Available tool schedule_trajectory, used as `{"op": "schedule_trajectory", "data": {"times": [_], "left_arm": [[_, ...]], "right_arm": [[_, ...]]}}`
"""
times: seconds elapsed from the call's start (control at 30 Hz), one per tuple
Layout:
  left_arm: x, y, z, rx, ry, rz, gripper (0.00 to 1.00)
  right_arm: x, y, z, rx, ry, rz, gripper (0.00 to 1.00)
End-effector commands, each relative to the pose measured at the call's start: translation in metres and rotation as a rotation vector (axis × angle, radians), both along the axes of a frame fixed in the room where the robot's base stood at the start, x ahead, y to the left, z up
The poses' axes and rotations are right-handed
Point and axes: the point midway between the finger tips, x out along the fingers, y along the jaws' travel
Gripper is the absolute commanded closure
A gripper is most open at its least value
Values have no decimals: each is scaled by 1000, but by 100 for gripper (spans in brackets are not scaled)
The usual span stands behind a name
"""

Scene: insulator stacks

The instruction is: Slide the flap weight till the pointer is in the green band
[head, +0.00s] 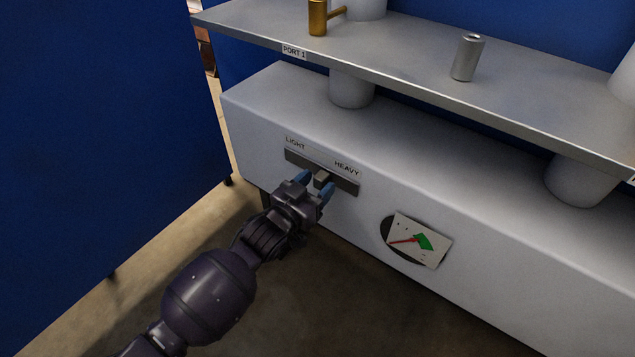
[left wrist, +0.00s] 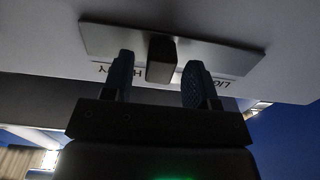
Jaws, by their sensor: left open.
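In the left wrist view, the knob (left wrist: 161,58) stands between the two fingers (left wrist: 158,78), with gaps on both sides. The gauge (head: 419,241) is on the same front face, lower right. Its red pointer (head: 402,241) points left, away from the green band (head: 424,241). My right gripper is not in view.
A metal shelf (head: 400,73) labelled PORT 1 runs above the grey housing (head: 480,190). A blue wall panel (head: 100,130) is at the left. Open floor lies below the housing.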

Motion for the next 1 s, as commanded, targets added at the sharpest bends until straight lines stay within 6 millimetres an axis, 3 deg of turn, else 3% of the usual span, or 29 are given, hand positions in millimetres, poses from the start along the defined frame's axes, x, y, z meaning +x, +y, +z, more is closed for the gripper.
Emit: {"op": "schedule_trajectory", "data": {"times": [0.43, 0.77, 1.0], "left_arm": [[6, -4, 1, -1, -1, 0, 48], [6, -4, 1, -1, -1, 0, 99], [4, -7, 2, 0, -2, 0, 100]], "right_arm": [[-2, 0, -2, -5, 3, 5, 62], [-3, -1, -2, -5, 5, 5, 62], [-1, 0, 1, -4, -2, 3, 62]]}}
